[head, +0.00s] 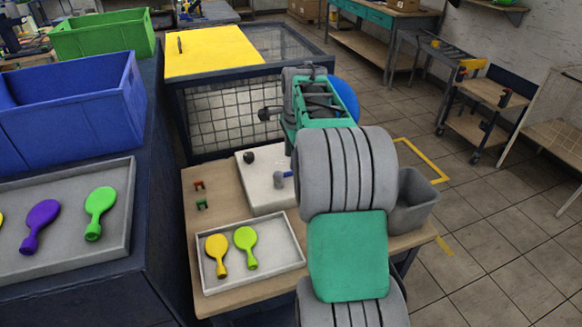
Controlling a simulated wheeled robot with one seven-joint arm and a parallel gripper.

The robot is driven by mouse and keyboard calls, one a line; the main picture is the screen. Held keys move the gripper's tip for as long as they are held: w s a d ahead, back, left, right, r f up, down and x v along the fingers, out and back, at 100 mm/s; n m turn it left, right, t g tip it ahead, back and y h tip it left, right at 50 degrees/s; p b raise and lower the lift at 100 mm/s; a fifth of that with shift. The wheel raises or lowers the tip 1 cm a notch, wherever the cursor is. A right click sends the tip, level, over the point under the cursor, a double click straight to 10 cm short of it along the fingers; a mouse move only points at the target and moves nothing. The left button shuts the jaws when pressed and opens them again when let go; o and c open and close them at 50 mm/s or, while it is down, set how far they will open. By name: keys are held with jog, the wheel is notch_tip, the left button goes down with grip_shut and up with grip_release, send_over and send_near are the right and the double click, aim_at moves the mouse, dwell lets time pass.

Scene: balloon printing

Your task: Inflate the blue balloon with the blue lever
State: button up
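A blue rounded shape (345,97), which looks like the blue balloon, shows behind the far end of my arm. Most of it is hidden, and I cannot tell whether it is held or how full it is. A white machine block (262,190) stands on the wooden table, with a dark round knob (249,157) on top. A small lever with a blue part (287,174) and a grey cylinder is on its right side, partly beside my arm. My gripper (312,98) is above and beyond the block. Its fingertips are not clear.
A white tray (288,266) with a yellow and a lime balloon lies at the table's front. Red (198,186) and green (202,204) clips lie left of the block. A grey bin (412,212) is right of my arm. A yellow-topped mesh cage (222,115) stands behind.

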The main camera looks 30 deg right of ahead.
aim_at(291, 173)
jog(key=f, duration=0.3)
jog(key=w+f, duration=0.1)
jog(key=f, duration=0.2)
jog(key=shift+w+d+p, duration=0.1)
jog(key=shift+d+p, duration=0.05)
jog(key=shift+p, duration=0.15)
jog(key=shift+r, duration=0.1)
jog(key=shift+c, duration=0.6)
grip_shut()
